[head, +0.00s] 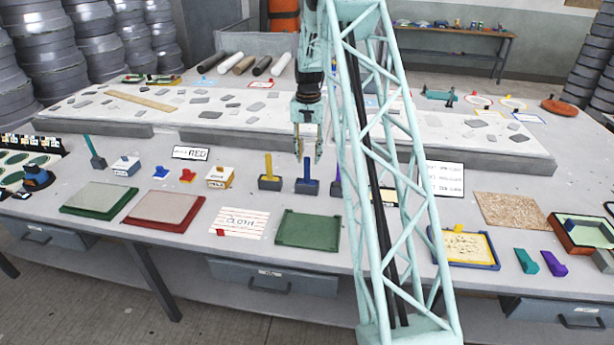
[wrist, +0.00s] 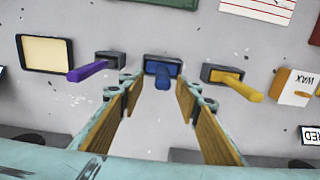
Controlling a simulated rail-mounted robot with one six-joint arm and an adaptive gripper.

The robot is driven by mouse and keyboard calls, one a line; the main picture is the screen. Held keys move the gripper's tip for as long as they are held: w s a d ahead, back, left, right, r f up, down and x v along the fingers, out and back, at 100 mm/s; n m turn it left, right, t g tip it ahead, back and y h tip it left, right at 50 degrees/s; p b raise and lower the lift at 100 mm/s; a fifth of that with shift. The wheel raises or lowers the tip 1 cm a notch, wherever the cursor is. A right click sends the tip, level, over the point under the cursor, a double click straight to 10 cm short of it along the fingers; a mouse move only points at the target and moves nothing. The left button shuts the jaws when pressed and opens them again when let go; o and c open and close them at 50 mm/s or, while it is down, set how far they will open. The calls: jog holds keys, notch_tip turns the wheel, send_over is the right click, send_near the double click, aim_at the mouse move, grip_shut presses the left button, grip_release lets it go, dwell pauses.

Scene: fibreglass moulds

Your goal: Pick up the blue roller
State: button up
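The blue roller (head: 307,184) stands on the table with its blue handle upright on a dark block-like base. In the wrist view the blue roller (wrist: 163,72) lies ahead, between the lines of the two fingers. My gripper (head: 308,155) hangs above and slightly behind it in the head view, pointing down. In the wrist view my gripper (wrist: 160,92) is open, with nothing between its wooden-looking finger pads. I cannot tell whether the fingertips touch the roller; they look apart from it.
A yellow-handled tool (head: 269,176) and a purple-handled tool (wrist: 88,71) stand close on either side of the roller. A WAX box (wrist: 294,86) stands beyond the yellow one. A green tray (head: 308,229) lies in front. A raised slab (head: 210,115) is behind.

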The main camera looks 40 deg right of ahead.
aim_at(307, 182)
jog(key=shift+f, duration=1.75)
jog(key=shift+f, duration=0.1)
jog(key=shift+w+a+f, duration=0.1)
jog(key=shift+f, duration=1.15)
jog(key=shift+w+f, duration=0.1)
jog(key=shift+f, duration=1.15)
jog(key=c, duration=1)
